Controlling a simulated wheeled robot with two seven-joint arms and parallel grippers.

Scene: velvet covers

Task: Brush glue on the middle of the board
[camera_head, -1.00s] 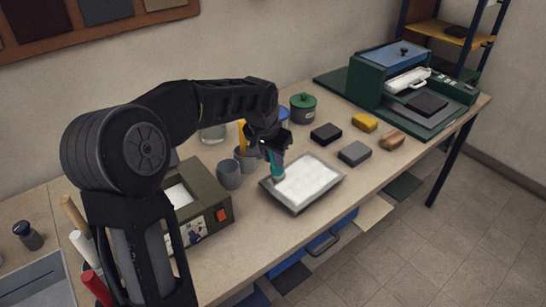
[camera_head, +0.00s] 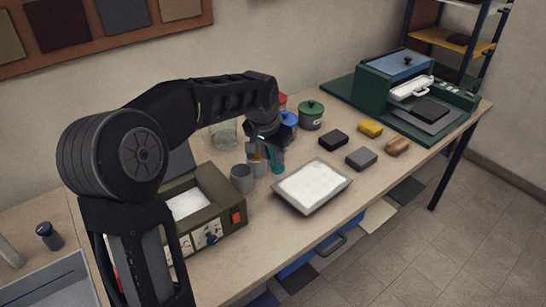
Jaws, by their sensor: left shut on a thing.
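My left gripper (camera_head: 265,142) is shut on a teal-coloured tool, seemingly the brush (camera_head: 277,161), which hangs nearly upright below the fingers. The fingers and upper part of the tool are dark and partly overlap. A shallow grey-rimmed tray or board with a white top (camera_head: 312,185) lies on the table to the right of and nearer than the brush; the brush is beside it, not over its middle. An olive box with a white filling (camera_head: 190,205) stands to the left, partly hidden by my arm. My right gripper is not in view.
Lidded pots, one green-topped (camera_head: 311,115), stand behind. Black, grey, yellow and brown blocks (camera_head: 361,158) lie to the right. A green press (camera_head: 405,90) fills the far end. The table's front edge is clear.

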